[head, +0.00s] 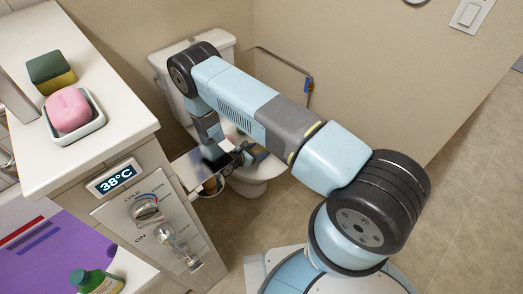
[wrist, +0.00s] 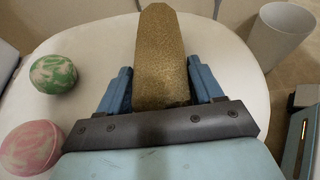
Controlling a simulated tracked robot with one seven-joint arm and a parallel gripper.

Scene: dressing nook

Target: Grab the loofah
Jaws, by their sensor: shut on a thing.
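The loofah (wrist: 161,42) is a long, tan-brown, rough-textured piece with a rounded far end. In the wrist view it stretches away from my gripper (wrist: 159,75), over a white rounded surface (wrist: 235,75). The blue fingers stand on both sides of it, and the gripper is shut on its near part. I cannot tell whether its far end touches the white surface. In the head view my gripper (head: 240,156) is by the toilet, partly hidden by my arm, and the loofah cannot be made out clearly.
A green-and-white ball (wrist: 53,73) and a pink ball (wrist: 31,149) lie left of my gripper. A grey-white bin (wrist: 281,37) stands at the right. The counter (head: 112,88) holds a pink soap (head: 68,109) in a dish and a sponge (head: 51,73). Open floor lies at the right.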

